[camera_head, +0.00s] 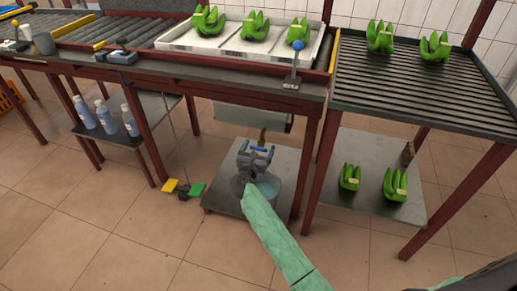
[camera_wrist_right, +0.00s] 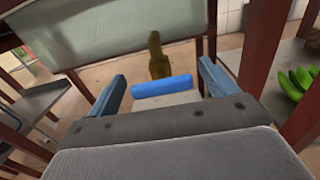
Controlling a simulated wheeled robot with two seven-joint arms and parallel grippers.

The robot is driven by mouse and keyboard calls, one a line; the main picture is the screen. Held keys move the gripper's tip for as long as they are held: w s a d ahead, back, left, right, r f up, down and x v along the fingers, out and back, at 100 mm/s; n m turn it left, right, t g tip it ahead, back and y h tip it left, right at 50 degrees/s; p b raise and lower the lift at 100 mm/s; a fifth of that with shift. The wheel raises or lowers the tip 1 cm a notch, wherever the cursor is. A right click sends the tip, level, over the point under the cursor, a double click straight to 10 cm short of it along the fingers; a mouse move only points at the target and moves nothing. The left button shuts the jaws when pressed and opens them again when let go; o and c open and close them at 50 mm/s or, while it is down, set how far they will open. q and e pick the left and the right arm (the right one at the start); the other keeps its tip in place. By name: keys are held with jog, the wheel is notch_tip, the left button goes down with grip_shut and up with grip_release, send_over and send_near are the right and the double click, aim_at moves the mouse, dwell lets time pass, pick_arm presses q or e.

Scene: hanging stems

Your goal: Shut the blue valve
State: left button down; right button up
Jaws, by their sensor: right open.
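The blue valve has a flat blue handle (camera_wrist_right: 162,87) and a brass body (camera_wrist_right: 157,62). In the wrist view the handle lies crosswise, in front of the brass part, in the gap between my right gripper's two blue-grey fingers (camera_wrist_right: 161,88). I see a gap on each side of the handle, so the fingers are open and not clamped on it. In the head view my right gripper (camera_head: 255,158) is below the table, with the blue handle (camera_head: 259,149) showing at its tips and brass (camera_head: 262,135) just above. My left gripper is not in view.
A grey sink or tank (camera_head: 238,116) hangs under the table. A bucket (camera_head: 268,186) stands below on a low board, partly hidden by my arm. Red table legs (camera_head: 322,160) stand close on the right. A blue-knobbed lever (camera_head: 297,46) is on the table edge.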

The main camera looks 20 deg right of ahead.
jog(key=v, duration=0.7)
jog(key=shift+s+a, duration=0.2)
jog(key=shift+s, duration=0.1)
